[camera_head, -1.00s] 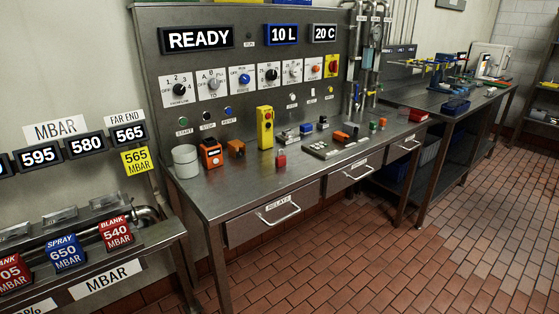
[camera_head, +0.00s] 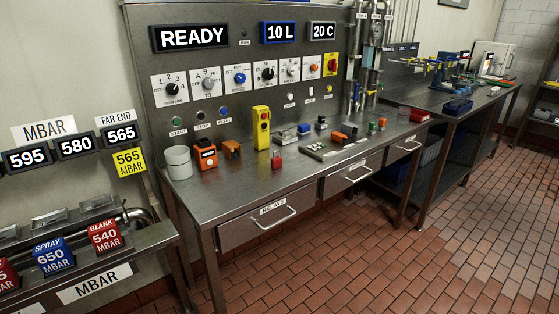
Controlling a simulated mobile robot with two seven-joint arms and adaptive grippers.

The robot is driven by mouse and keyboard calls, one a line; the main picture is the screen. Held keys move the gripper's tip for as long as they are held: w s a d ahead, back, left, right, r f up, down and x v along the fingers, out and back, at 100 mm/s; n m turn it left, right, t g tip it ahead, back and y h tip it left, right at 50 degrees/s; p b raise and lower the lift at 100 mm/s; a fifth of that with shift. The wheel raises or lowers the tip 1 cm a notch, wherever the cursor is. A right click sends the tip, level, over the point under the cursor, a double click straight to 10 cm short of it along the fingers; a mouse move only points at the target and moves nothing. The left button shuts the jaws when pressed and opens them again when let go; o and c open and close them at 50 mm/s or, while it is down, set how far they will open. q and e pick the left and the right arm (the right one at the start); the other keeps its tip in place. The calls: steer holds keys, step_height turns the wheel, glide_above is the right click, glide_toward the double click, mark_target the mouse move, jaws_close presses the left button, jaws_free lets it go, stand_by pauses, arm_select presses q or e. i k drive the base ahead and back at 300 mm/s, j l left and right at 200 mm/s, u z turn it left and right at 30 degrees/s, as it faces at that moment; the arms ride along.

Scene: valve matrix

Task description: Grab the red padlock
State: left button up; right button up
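The red padlock (camera_head: 276,160) stands on the steel workbench (camera_head: 235,189), near its front edge and above the relays drawer. It is small, with a red body and what looks like a paler shackle on top. It stands just in front of and to the right of a yellow box with buttons (camera_head: 261,128). Nothing covers it. Neither of my grippers shows in the head view.
An orange device (camera_head: 205,155), an orange-brown block (camera_head: 232,149) and a white canister (camera_head: 178,162) stand left of the padlock. Small parts and a grey keypad-like block (camera_head: 322,151) lie to its right. The tiled floor (camera_head: 370,245) in front is clear.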

mark_target(276, 162)
steer(key=i+l, duration=0.3)
steer(key=i+l+u, duration=0.1)
steer(key=i+l, duration=0.25)
steer(key=l, duration=0.2)
